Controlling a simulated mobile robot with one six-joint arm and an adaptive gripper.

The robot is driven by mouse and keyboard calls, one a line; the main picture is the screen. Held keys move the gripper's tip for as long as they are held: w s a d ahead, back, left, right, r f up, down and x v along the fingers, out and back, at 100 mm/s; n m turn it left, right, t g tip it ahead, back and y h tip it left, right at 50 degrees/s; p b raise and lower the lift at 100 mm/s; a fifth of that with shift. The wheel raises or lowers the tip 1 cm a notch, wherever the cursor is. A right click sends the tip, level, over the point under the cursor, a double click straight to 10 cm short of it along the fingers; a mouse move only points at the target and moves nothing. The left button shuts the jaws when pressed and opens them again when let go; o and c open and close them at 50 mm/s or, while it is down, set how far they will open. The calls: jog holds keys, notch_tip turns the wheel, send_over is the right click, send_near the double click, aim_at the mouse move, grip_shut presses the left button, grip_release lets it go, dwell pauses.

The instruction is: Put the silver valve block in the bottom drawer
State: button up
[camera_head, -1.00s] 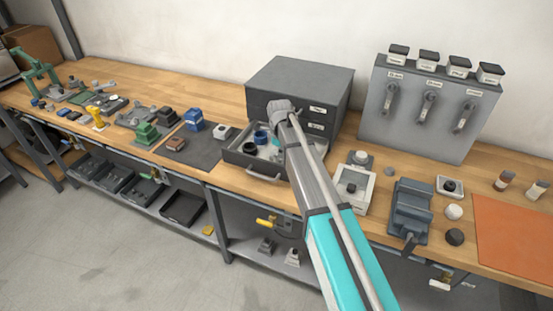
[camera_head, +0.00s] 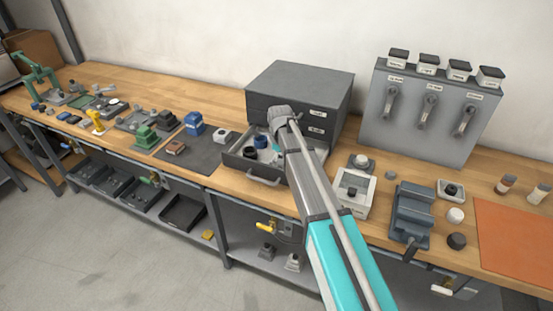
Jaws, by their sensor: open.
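The grey drawer cabinet (camera_head: 300,82) stands at the back of the bench. Its bottom drawer (camera_head: 265,174) is pulled open, with a blue round part and a black round part in it. A small pale grey block with a dark spot (camera_head: 220,136) sits on the dark mat left of the drawer; it may be the silver valve block, but it is too small to be sure. The end of my arm is over the right side of the open drawer. My gripper's fingers are hidden behind the arm, and whether anything is between them does not show.
A blue block (camera_head: 194,124), a green block (camera_head: 146,136) and a brown block (camera_head: 176,148) are near the pale block. A blue-grey vise (camera_head: 411,212) and a white-framed device (camera_head: 355,190) stand right of my arm. A lever panel (camera_head: 425,115) is behind.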

aim_at(282, 160)
jog(key=shift+r, duration=0.15)
notch_tip(282, 160, up, 12)
jog(key=p, duration=1.2)
dwell(0.9)
jog(key=s+d+n, duration=2.1)
jog(key=s+n, duration=0.1)
jog(key=s, duration=0.3)
jog(key=shift+s+d, duration=0.15)
jog(key=shift+d, duration=0.05)
dwell(0.5)
